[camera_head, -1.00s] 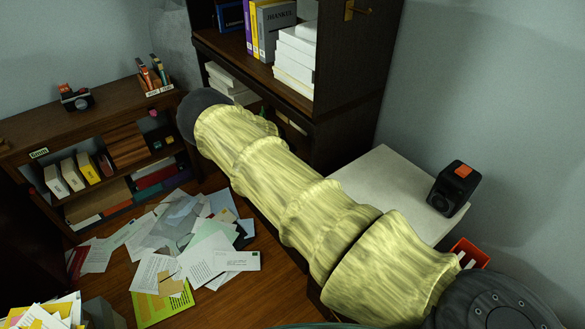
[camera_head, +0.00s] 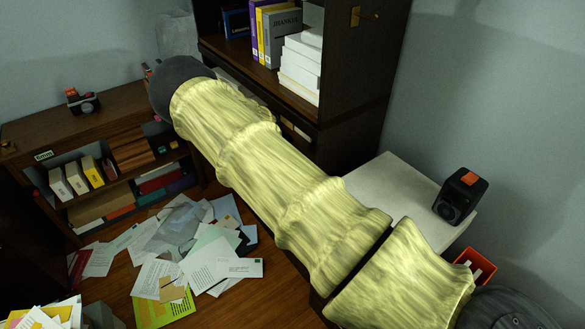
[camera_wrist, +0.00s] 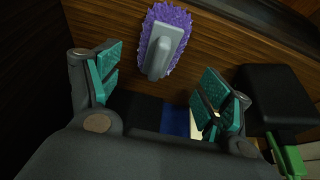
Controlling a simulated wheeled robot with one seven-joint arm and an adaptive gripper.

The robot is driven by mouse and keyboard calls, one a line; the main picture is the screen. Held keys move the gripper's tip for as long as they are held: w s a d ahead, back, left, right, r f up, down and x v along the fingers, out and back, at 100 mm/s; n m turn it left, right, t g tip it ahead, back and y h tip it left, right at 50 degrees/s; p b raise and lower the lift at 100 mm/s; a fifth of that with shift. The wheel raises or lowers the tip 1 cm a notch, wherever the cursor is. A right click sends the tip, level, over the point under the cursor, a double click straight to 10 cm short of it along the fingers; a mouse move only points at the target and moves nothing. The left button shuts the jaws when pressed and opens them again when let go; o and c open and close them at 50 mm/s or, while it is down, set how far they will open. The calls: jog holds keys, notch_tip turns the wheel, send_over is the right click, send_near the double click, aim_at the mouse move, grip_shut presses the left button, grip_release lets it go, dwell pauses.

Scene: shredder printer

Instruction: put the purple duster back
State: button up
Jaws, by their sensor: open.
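The purple duster (camera_wrist: 166,40) shows at the top middle of the wrist view, a fuzzy purple pad with a grey handle, against a brown wooden surface. My gripper (camera_wrist: 155,85) is open, with teal pads on both fingers spread wide. The duster lies beyond the fingertips, roughly between them in the picture, and nothing is held. I cannot tell how far off it is. In the head view the gripper and the duster are hidden, and my yellow-sleeved arm crosses the middle.
A low shelf (camera_head: 107,105) with a camera (camera_head: 82,100) on top stands at the left. A dark bookcase (camera_head: 352,70) stands behind my arm. A white cabinet (camera_head: 395,190) bears a black speaker (camera_head: 460,196). A dark block (camera_wrist: 270,95) is right of my gripper.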

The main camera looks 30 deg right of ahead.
jog(key=shift+v, duration=1.2)
